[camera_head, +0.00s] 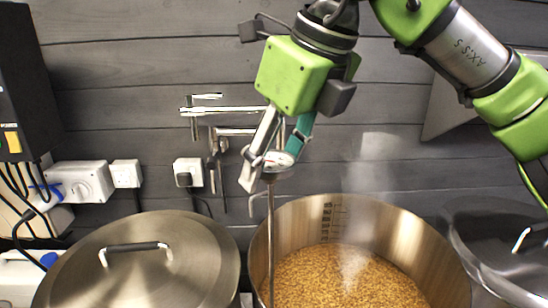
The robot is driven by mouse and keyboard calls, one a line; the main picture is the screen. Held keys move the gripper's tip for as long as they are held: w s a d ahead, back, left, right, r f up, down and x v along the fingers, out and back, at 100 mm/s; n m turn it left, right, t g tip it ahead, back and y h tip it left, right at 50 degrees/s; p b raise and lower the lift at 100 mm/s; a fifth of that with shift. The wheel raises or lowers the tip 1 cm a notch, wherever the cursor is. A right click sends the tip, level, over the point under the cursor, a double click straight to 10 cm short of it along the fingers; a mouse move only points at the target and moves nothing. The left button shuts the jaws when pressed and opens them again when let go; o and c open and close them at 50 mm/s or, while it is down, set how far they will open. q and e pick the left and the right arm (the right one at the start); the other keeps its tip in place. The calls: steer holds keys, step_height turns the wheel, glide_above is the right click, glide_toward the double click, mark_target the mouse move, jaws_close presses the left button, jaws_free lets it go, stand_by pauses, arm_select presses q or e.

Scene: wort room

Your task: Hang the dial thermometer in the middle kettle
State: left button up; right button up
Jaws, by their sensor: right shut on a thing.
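My right gripper (274,156) comes down from the upper right and is shut on the dial thermometer (277,160) at its head. The round white dial is tilted upward between the fingers. Its long thin metal stem (271,235) points down, almost upright. The middle kettle (395,225) is an open steel pot with grain mash (345,280) inside and marks on its inner wall. The stem passes across the left part of this kettle in the picture; I cannot tell whether its tip is inside, as the tip is not clearly seen. My left gripper is not in view.
A lidded kettle (145,262) with a handle stands left, and another lidded kettle (500,240) stands right. Steam (360,215) rises from the middle kettle. Metal pipework or a bracket (222,132), sockets (188,172) and a black control box (30,90) are on the wall behind.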

steer(key=b, duration=1.3)
glide_above(272, 274)
step_height(272, 274, down, 16)
steer(key=shift+s+d, duration=0.1)
steer(key=shift+d, duration=0.05)
steer(key=shift+f, duration=0.15)
steer(key=shift+f, duration=0.15)
steer(key=shift+f+b, duration=0.25)
steer(key=shift+b, duration=0.2)
stand_by(0.5)
steer(key=shift+f+b, duration=1.8)
steer(key=shift+f, duration=0.55)
